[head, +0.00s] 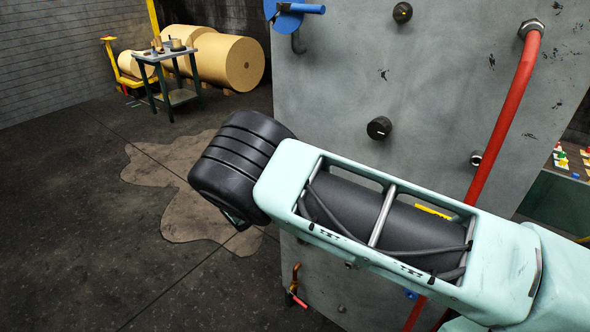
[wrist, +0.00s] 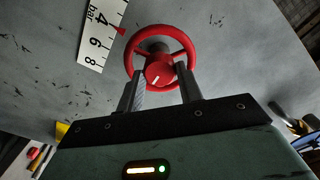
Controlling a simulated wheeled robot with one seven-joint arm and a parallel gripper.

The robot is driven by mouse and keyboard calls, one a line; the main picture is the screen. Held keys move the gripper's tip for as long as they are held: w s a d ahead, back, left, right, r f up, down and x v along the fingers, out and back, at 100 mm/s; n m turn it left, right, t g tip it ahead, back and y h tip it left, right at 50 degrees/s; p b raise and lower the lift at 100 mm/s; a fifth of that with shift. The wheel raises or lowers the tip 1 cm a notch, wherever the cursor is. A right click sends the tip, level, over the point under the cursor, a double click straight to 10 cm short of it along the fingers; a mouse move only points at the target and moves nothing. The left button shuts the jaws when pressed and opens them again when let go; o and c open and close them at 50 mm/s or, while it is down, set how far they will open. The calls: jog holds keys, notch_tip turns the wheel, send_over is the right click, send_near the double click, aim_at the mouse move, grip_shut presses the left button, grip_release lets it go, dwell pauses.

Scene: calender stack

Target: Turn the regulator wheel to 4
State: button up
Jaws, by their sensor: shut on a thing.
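A white scale plate (wrist: 92,50) marked "bar", with 4, 6 and 8 visible, is at the upper left of the wheel. A small red pointer (wrist: 120,31) sits at its right edge, seemingly between 4 and 6, closer to 4. My arm hides the wheel and gripper in the head view.
The grey panel (head: 330,85) carries black knobs (head: 379,128), a blue valve handle (head: 290,15) and a red pipe (head: 505,110). A small table (head: 178,96) and paper rolls (head: 238,62) stand at the back left. The floor left of the panel is mostly open.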

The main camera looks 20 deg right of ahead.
jog(key=shift+f, duration=0.1)
jog(key=o, duration=1)
jog(key=b+v, duration=0.6)
jog(key=v, duration=1.1)
jog(key=shift+s+a+b, duration=0.15)
jog(key=shift+b, duration=0.2)
